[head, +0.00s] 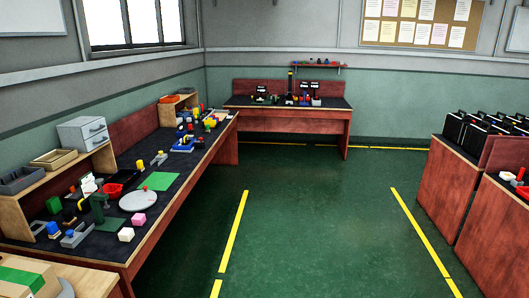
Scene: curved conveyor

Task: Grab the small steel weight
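I cannot make out the small steel weight with certainty; things on the benches are too small to tell apart. A grey block-like thing (75,235) sits near the front of the long left bench (120,247), close to a dark green stand (98,208). Another small grey thing (159,158) lies farther along the same bench, behind a green mat (159,181). Either one's material is unclear. Neither of my grippers shows in the head view.
A round grey plate (139,201), a red bowl (113,190), a pink block (139,219) and a white block (126,234) crowd the left bench. A back bench (290,113) and right cabinets (448,185) stand around open green floor (310,205) with yellow lines.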

